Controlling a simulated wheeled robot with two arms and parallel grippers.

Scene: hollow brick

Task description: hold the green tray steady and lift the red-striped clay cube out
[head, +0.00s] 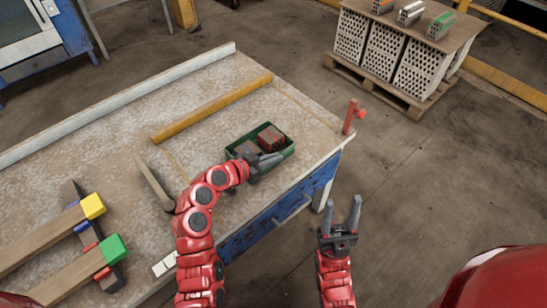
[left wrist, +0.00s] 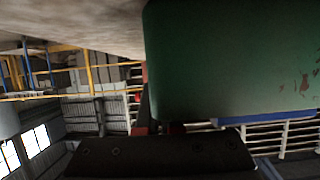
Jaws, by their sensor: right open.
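The green tray (head: 290,147) sits near the right end of the workbench in the head view. The red-striped clay cube (head: 270,137) is inside it, towards the back right. My left gripper (head: 270,161) is at the tray's front side and its fingers partly cover that wall. Whether it is shut on the wall I cannot tell. In the left wrist view the green tray wall (left wrist: 230,60) fills the upper right, very close to a dark finger. My right gripper (head: 341,214) is open and empty, fingers pointing up, off the bench's front right edge.
A yellow bar (head: 212,108) lies behind the tray on the bench (head: 120,140). A red clamp (head: 352,116) stands at the bench's right corner. Wooden bars with yellow and green blocks (head: 113,247) are at left. A pallet of hollow bricks (head: 385,55) stands on the floor behind.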

